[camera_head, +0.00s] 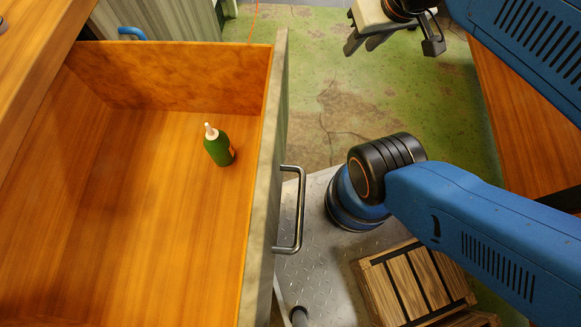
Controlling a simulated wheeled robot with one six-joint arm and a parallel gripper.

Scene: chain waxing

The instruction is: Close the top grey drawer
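The grey-fronted drawer (262,190) stands pulled out wide, its wooden inside (150,210) in full view. Its front panel runs down the middle of the picture, with a metal bar handle (298,212) on the outer side. A green bottle with a pale nozzle (219,148) stands inside, close to the front panel. My gripper (366,44) is at the top, beyond the drawer's far end and to the right of its front, apart from the handle.
A wooden counter edge (40,40) lies over the drawer at the upper left. A wooden surface (520,120) stands at the right. A slatted wooden crate (415,285) sits at the lower right. Green stained floor (335,95) is free beyond the drawer front, with a thin cord on it.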

